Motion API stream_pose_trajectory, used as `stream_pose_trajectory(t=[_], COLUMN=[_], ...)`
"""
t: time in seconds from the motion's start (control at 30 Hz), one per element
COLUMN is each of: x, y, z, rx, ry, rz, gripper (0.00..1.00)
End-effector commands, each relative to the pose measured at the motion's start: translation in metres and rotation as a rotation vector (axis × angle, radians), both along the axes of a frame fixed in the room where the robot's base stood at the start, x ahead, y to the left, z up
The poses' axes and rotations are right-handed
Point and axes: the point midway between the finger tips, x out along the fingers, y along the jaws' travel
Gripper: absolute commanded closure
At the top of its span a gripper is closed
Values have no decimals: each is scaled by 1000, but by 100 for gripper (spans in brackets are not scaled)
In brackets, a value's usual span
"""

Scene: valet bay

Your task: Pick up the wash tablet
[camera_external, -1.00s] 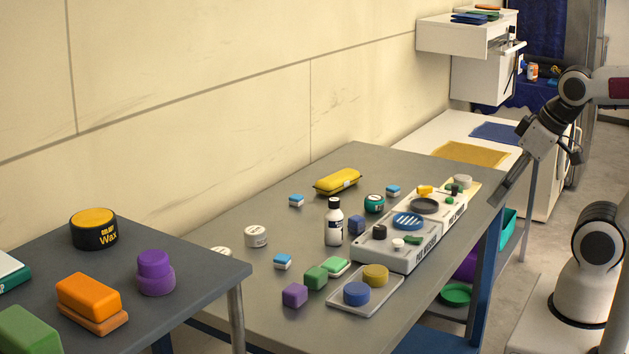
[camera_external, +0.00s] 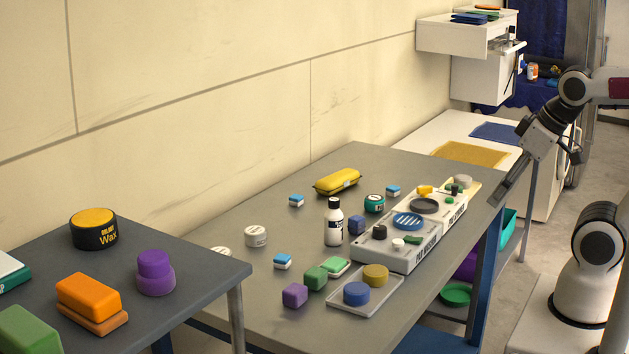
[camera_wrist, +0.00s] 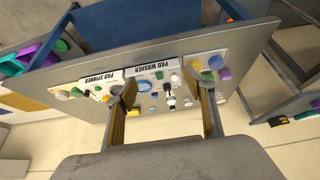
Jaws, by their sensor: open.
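Three small blue-and-white blocks that look like wash tablets lie on the grey table: one at the back (camera_external: 296,201), one near the green-lidded jar (camera_external: 392,191), and one toward the front left (camera_external: 282,262). I cannot tell which one is meant. My gripper (camera_external: 497,198) is open and empty, above the table's right end and well apart from all three. In the wrist view its two fingers (camera_wrist: 165,95) are spread wide, with the table items far beyond them. The tablets are too small there to tell apart surely.
A dark-capped bottle (camera_external: 334,222), a yellow pack (camera_external: 337,182) and a white jar (camera_external: 255,236) stand near the tablets. The Pad Washer unit (camera_external: 425,250) lines the table's right side. A tray (camera_external: 385,298) holds round pads. The table's front left is partly clear.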

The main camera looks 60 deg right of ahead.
Motion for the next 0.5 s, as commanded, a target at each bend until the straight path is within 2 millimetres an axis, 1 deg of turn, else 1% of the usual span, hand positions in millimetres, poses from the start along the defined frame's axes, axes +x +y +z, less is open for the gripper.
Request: stream_pose_trajectory(t=[0.37, 0.5], x=[0, 4], y=[0, 1], z=[0, 0], rx=[0, 1], ry=[0, -3], rz=[0, 3], gripper=[58, 58])
